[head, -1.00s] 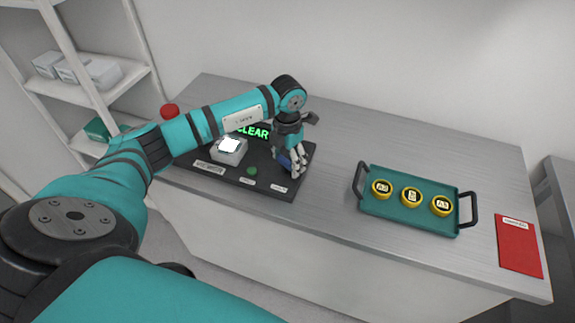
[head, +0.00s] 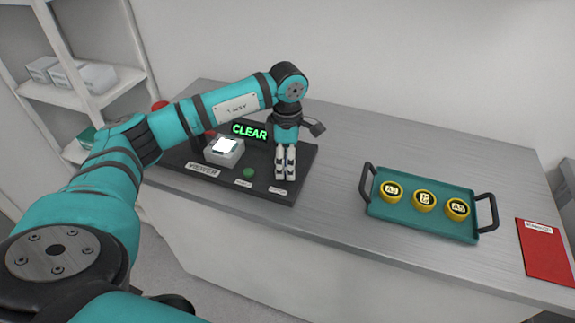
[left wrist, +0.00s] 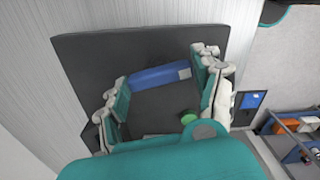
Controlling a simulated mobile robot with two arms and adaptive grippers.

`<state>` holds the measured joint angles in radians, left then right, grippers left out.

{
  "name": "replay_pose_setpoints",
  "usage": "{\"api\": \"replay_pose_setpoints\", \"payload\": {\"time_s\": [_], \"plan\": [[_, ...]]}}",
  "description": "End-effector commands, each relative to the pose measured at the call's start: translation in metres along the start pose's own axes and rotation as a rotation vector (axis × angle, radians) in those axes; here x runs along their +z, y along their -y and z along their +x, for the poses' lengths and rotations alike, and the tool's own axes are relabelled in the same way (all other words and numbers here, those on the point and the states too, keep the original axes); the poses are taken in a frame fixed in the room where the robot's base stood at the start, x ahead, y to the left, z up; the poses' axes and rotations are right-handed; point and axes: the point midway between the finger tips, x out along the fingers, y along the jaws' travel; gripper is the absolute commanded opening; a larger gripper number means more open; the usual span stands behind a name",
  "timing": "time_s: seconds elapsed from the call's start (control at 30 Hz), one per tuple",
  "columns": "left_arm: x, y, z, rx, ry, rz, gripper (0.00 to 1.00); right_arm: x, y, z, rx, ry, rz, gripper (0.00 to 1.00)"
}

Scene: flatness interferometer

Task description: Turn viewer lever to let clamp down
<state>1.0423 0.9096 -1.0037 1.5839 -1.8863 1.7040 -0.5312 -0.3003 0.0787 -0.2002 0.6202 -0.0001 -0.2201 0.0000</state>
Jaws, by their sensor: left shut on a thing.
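The viewer is a dark base plate (head: 262,188) with a white block with a bright lit top (head: 225,149), a green button (head: 248,173) and a green "CLEAR" display (head: 249,131). My left gripper (head: 286,178) points down over the plate's right part. In the left wrist view the blue lever (left wrist: 158,77) spans between its two fingers (left wrist: 163,92), and the gripper is shut on it. In the head view the fingers hide the lever. I cannot make out the clamp. My right gripper is not in view.
A teal tray (head: 384,211) with black handles holds three yellow-rimmed round pieces (head: 423,200) on the right. A red labelled sheet (head: 546,252) lies at the far right. Bare metal bench (head: 335,200) separates plate and tray. White shelves (head: 115,70) stand at the left.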

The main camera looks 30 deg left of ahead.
Motion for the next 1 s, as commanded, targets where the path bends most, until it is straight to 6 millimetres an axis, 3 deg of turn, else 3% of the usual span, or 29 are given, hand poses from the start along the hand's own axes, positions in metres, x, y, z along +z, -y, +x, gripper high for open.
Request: {"api": "replay_pose_setpoints", "payload": {"time_s": [0.4,0.93,0.97,1.0], "plan": [[0.000,-0.001,-0.001,0.004,0.002,0.183,0.35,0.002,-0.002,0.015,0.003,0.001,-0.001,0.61],[0.000,-0.001,-0.002,0.004,0.002,0.207,0.35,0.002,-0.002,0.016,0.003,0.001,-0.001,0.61],[0.000,-0.001,-0.002,0.004,0.002,0.206,0.69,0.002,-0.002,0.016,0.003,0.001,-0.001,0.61],[0.000,-0.001,-0.002,0.004,0.002,0.206,0.74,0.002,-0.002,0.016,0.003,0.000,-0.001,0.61]]}}
